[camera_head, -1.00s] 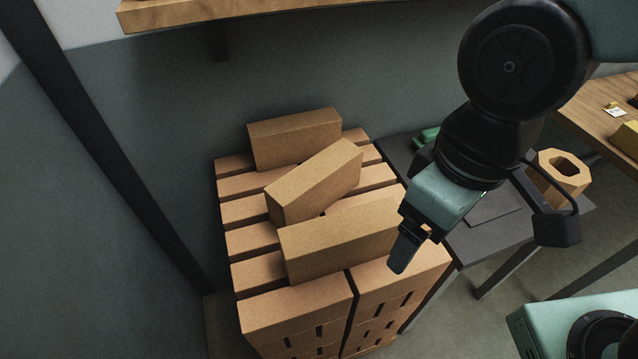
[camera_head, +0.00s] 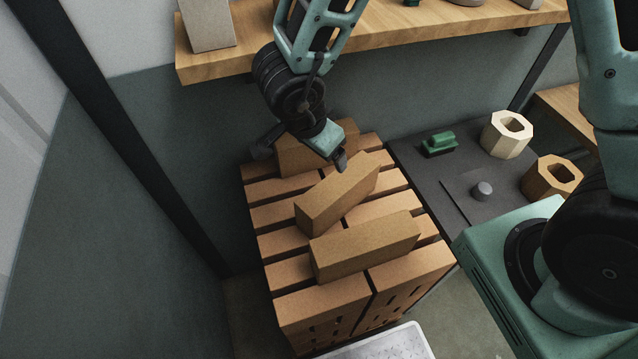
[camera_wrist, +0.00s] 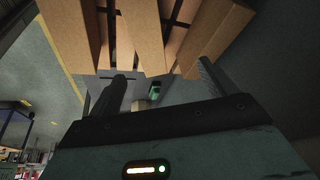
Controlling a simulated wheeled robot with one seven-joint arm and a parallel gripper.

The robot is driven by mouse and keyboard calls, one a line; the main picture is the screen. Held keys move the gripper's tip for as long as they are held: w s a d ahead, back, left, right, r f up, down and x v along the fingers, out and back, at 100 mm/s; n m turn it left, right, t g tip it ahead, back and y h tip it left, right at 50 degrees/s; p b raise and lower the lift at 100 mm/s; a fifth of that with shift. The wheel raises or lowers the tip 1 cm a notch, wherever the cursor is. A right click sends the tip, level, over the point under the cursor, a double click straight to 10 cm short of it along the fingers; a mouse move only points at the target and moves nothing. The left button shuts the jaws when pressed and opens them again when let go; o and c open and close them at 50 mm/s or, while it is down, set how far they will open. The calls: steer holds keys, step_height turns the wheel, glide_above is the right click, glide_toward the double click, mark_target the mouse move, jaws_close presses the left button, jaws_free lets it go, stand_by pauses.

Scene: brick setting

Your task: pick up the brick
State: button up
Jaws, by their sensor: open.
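Three loose tan bricks lie on top of a brick stack (camera_head: 312,307) in the head view. The front brick (camera_head: 365,249) lies across the near rows. The middle brick (camera_head: 338,200) lies at a slant behind it. The back brick (camera_head: 300,158) is partly hidden by my gripper (camera_head: 340,162). My gripper hangs near the back and middle bricks; I cannot tell whether it touches either. In the wrist view, the two fingers of my gripper (camera_wrist: 164,80) are apart, with no brick held between them. Several bricks (camera_wrist: 140,35) fill the top of that view.
A wooden shelf (camera_head: 380,42) runs above and behind the stack. A dark table (camera_head: 430,178) to the right holds a green object (camera_head: 438,144), a cream hexagonal block (camera_head: 507,134) and a tan one (camera_head: 551,178). A dark post (camera_head: 130,140) stands at left. A pale speckled surface (camera_head: 385,345) shows in front.

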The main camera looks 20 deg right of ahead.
mark_target(339, 181)
steer(key=shift+m+g+h, duration=0.3)
steer(key=shift+g+h, duration=0.1)
steer(key=shift+h, duration=0.1)
steer(key=x, duration=0.8)
steer(key=s+x, duration=0.1)
steer(key=x, duration=0.3)
steer(key=shift+w+d+f, duration=0.1)
steer(key=shift+d+f, duration=0.1)
steer(key=shift+f, duration=0.05)
steer(key=shift+a+x, duration=0.1)
steer(key=shift+x, duration=1.2)
steer(key=shift+a+x, duration=0.15)
steer(key=shift+x, duration=1.2)
jaws_close()
